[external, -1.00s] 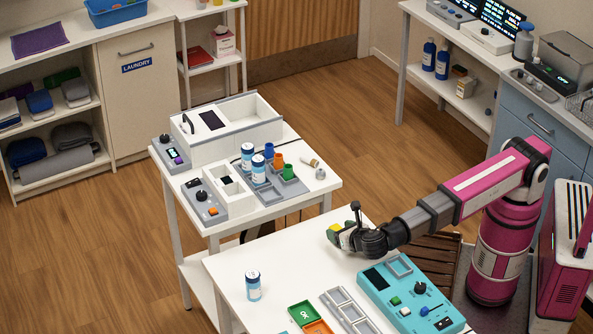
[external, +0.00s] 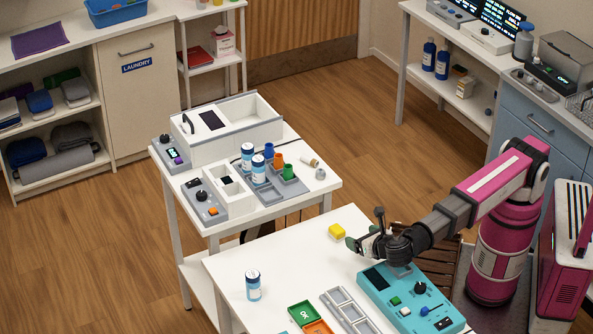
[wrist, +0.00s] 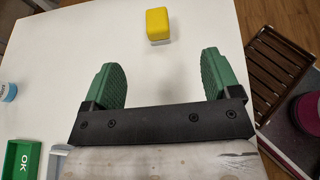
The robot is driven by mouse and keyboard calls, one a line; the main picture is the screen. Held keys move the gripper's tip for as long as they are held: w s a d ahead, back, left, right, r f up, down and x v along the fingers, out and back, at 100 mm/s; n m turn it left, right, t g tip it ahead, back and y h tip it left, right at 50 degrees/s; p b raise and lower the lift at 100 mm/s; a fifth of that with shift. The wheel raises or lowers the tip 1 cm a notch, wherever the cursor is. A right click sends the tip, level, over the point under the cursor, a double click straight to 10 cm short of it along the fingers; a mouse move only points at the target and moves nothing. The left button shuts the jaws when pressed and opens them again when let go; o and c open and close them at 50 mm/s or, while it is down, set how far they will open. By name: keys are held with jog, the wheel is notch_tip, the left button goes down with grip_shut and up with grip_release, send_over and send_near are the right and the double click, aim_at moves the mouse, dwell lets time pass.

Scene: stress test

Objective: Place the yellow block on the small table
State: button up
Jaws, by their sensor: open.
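The yellow block (external: 337,231) sits on the white top of the near table (external: 283,258), close to its back edge. In the wrist view the yellow block (wrist: 158,24) lies beyond the fingertips, roughly midway between them and apart from both. My gripper (external: 364,242) is to the right of the block in the external view, low over the table. In the wrist view my gripper (wrist: 165,70) has its green fingers spread wide with nothing between them. Two white tables are in view, and I cannot tell which one is the small table.
A grey divided tray (external: 349,312), a green OK tray (external: 304,313) and a blue-white bottle (external: 253,286) are on the near table. The back table (external: 322,183) is crowded with boxes, bottles and cups.

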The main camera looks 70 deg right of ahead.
aim_at(336, 229)
dwell(0.3)
jog(key=w+d+m+g+y, duration=0.2)
jog(key=d+m, duration=0.1)
jog(key=w+d+f+m+g+y, duration=0.1)
jog(key=m, duration=0.1)
jog(key=shift+w+d, duration=0.25)
jog(key=shift+d, duration=0.1)
jog(key=m+y, duration=0.1)
jog(key=w+d+m+g, duration=0.1)
jog(key=d+m+g+y, duration=0.1)
jog(key=m, duration=0.1)
jog(key=shift+w+r+y, duration=0.15)
jog(key=shift+w+y, duration=0.1)
jog(key=shift+y, duration=0.05)
jog(key=w+d+r+m+g+y, duration=0.25)
jog(key=r+m+y, duration=0.25)
jog(key=m+y, duration=0.3)
jog(key=shift+m+h, duration=0.5)
jog(key=shift+h, duration=0.2)
jog(key=shift+s+d+x, duration=0.1)
jog(key=shift+d+x, duration=0.05)
jog(key=shift+x, duration=2.45)
jog(key=shift+s+d+x, duration=0.1)
jog(key=shift+s+x, duration=0.05)
jog(key=shift+x, duration=2.5)
jog(key=shift+f, duration=0.1)
jog(key=c, duration=1.1)
